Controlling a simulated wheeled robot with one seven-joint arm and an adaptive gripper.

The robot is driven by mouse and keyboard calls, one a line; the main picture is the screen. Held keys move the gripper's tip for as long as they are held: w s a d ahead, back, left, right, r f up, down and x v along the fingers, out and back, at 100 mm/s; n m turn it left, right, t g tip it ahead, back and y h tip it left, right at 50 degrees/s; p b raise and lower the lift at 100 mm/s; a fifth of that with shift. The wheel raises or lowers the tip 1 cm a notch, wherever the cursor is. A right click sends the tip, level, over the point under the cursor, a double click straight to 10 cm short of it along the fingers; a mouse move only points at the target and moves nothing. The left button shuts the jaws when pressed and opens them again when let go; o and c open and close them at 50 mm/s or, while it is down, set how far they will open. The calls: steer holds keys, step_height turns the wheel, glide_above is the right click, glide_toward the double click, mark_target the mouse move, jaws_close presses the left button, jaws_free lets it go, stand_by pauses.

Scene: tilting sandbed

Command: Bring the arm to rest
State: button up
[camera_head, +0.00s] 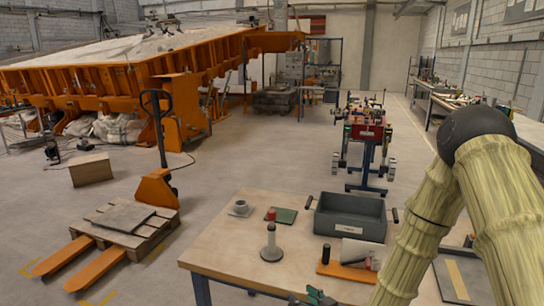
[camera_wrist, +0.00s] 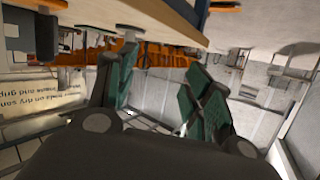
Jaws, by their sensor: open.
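My arm, covered in a pale ribbed sleeve with a dark round joint, rises at the right of the head view and bends back down. My gripper (camera_wrist: 160,75) shows in the wrist view with two green-padded fingers spread apart. Nothing is between them. A small green piece at the bottom edge of the head view looks like part of the gripper, in front of the table's near edge. The wrist view is upside down, with a table edge along its top. The rest of the gripper is hidden in the head view.
The wooden table (camera_head: 225,250) holds a grey bin (camera_head: 350,218), an upright grey post with a round base (camera_head: 271,243), a cylinder on an orange board (camera_head: 350,262) and a small grey cup (camera_head: 240,207). A pallet jack (camera_head: 155,190) stands left. Open floor lies behind the table.

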steer(key=s+d+f+m+g+h, duration=0.2)
steer(key=s+d+f+g+h, duration=0.1)
steer(key=s+f, duration=0.6)
steer(key=s+d+f+m+g+h, duration=0.1)
steer(key=s+d+f+g+h, duration=0.2)
steer(key=s+f, duration=0.65)
steer(key=s+d+f+m+g+h, duration=0.1)
steer(key=s+d+f+g, duration=0.2)
steer(key=s, duration=0.6)
steer(key=s+d+f+m+g+h, duration=0.1)
steer(key=s+d+f+m+g, duration=0.1)
steer(key=s, duration=0.8)
steer(key=d+f+g, duration=0.1)
steer(key=d, duration=0.1)
steer(key=shift+d, duration=0.3)
